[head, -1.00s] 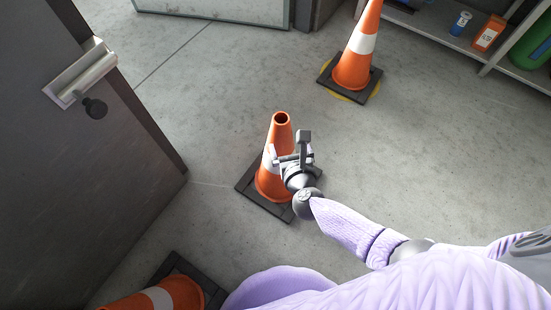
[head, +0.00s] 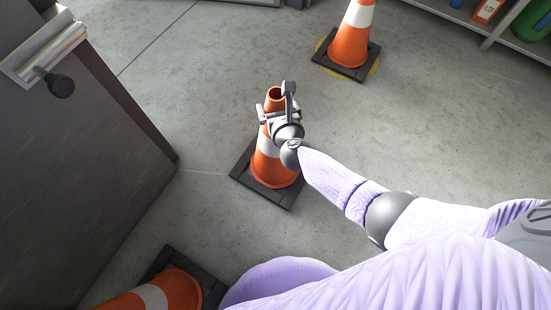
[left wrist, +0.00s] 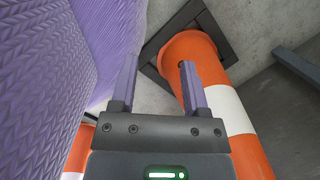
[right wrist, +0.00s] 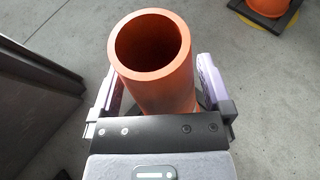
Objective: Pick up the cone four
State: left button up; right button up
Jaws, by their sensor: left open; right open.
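An orange cone (head: 266,166) with a white band stands upright on a square black base in the middle of the head view. No number shows on it. My right gripper (right wrist: 157,85) is open, with its fingers on either side of this cone's hollow top (right wrist: 152,48); contact cannot be told. In the head view, the right gripper (head: 276,108) partly hides the cone's upper part. My left gripper (left wrist: 158,68) is open and empty, seen only in the left wrist view; its right finger overlaps a banded cone (left wrist: 215,62) there.
A second cone (head: 349,46) stands at the back on a black base over a yellow disc. A third cone (head: 180,290) is at the lower left. A dark panel with a handle (head: 45,50) is at left, a shelf (head: 508,25) at upper right. Floor between is clear.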

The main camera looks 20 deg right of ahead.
jog(key=shift+w, duration=0.2)
grip_shut()
dwell(0.4)
